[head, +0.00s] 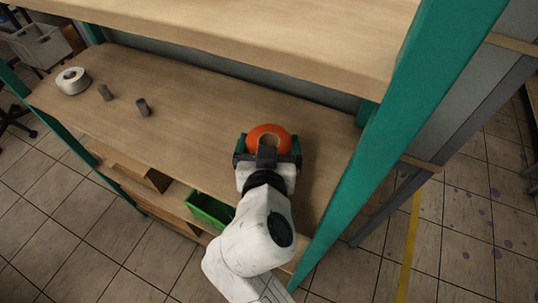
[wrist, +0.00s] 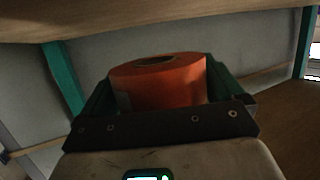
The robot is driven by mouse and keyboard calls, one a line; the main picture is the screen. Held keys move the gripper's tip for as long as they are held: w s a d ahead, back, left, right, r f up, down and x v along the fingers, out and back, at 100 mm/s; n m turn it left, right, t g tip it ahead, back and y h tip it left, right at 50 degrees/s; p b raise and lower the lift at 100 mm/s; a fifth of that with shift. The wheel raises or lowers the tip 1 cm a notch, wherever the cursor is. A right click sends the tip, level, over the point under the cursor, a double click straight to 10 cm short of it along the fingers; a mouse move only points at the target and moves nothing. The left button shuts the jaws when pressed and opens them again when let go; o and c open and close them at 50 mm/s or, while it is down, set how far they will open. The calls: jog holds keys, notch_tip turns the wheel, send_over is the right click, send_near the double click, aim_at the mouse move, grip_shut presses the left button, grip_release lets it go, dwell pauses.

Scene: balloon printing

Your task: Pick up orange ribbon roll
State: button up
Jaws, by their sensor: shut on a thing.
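The orange ribbon roll (head: 265,131) is at the right part of the wooden shelf in the head view. My gripper (head: 268,146) is shut on it, with one dark green finger on each side of the roll. In the wrist view the orange ribbon roll (wrist: 160,84) sits upright between the fingers of my gripper (wrist: 158,90), its hollow core facing up. The roll's lower part is hidden by the gripper body. I cannot tell whether the roll touches the shelf.
The shelf (head: 195,100) has a white roll (head: 72,81) and two small grey cylinders (head: 143,107) at its left. An upper shelf board (head: 250,30) hangs over the back. A green post (head: 400,140) stands close to the right. A green bin (head: 208,207) is below.

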notch_tip(320, 180, up, 2)
jog(key=s+a+b, duration=0.2)
jog(key=s+a, duration=0.1)
jog(key=s, duration=0.6)
jog(key=s+a+b, duration=0.1)
jog(key=s+a, duration=0.2)
jog(key=s, duration=0.6)
jog(key=shift+s+a+f+b, duration=0.2)
jog(key=shift+a+f+b, duration=0.05)
jog(key=shift+a+b, duration=0.1)
